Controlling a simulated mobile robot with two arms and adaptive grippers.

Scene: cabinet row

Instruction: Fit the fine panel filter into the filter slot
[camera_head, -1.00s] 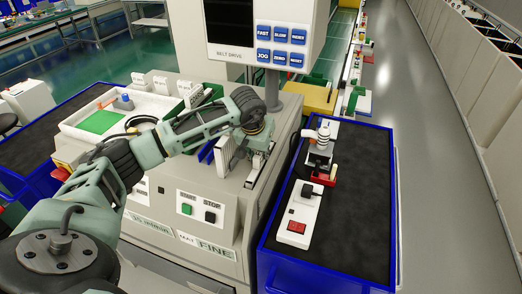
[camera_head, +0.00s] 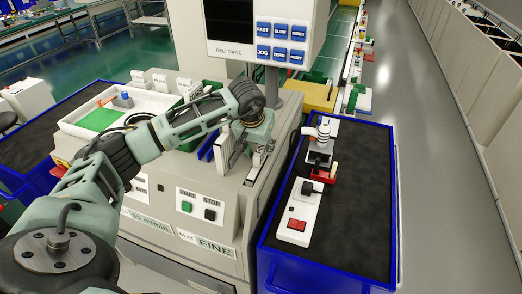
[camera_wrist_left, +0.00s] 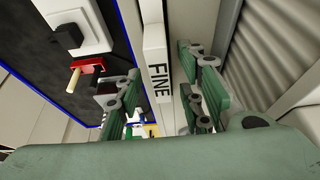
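My left gripper (camera_head: 257,146) is over the right part of the grey machine's top, pointing down. In the left wrist view its two green fingers (camera_wrist_left: 162,100) stand apart. A narrow pale strip marked FINE (camera_wrist_left: 155,60), apparently the edge of the fine panel filter, shows between them, with a slim gap on each side. A white upright panel (camera_head: 225,153) stands just left of the gripper on the machine top, beside blue parts (camera_head: 207,149). The filter slot cannot be made out clearly; the gripper hides part of that area. My right gripper is out of view.
The grey machine has a FINE sign (camera_head: 213,247) and buttons on its front. A blue-edged cart (camera_head: 352,195) on the right carries a switch box (camera_head: 297,222) and small parts. A white tray (camera_head: 72,128) lies behind the left arm. A control screen (camera_head: 268,38) stands behind the gripper.

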